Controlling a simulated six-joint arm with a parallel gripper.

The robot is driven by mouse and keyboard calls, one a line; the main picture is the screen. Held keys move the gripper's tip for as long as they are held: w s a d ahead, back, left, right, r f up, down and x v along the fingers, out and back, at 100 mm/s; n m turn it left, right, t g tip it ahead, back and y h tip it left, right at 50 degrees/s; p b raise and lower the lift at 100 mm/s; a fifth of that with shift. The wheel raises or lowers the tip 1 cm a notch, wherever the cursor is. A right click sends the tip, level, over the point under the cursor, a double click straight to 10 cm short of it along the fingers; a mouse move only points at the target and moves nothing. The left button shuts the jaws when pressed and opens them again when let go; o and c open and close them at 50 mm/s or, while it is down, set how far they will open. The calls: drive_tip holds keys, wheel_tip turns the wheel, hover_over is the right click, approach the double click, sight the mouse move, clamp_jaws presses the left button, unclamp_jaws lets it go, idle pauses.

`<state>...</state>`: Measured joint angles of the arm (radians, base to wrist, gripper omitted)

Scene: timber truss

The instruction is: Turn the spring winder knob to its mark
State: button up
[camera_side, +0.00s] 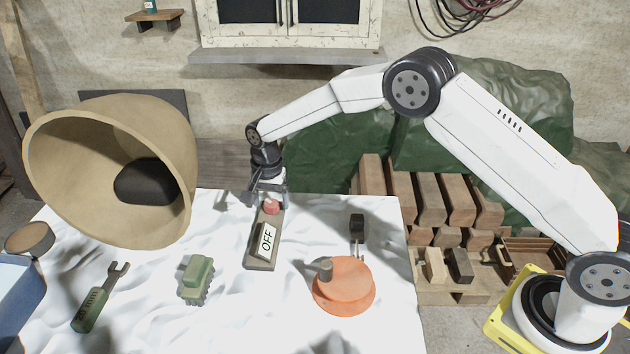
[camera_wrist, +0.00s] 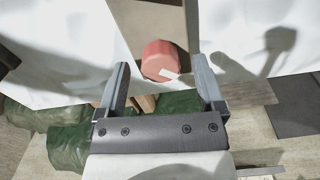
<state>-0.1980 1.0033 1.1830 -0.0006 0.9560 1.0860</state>
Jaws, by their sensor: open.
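A red knob (camera_side: 271,207) sits at the far end of a narrow brown base (camera_side: 262,262) that also carries a white OFF plate (camera_side: 267,239). In the wrist view the knob (camera_wrist: 160,57) is a short faceted red cylinder with a white patch on its lower edge. My gripper (camera_side: 267,198) points down over the knob end of the base. In the wrist view its fingers are spread, one on each side of the knob, with gaps showing. I cannot tell how far the fingertips reach down beside it. No separate target mark is clear.
An orange disc with a grey handle (camera_side: 343,288), a small black-headed part (camera_side: 357,228), a green block (camera_side: 196,279) and a green-handled wrench (camera_side: 93,305) lie on the white-covered table. A large tan horn (camera_side: 75,180) stands at left. Timber blocks (camera_side: 429,200) are stacked behind at right.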

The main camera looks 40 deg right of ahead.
drive_tip(key=shift+f, duration=0.3)
clamp_jaws()
drive_tip(key=shift+n, duration=0.4)
drive_tip(key=n, duration=0.3)
drive_tip(key=shift+n, duration=2.1)
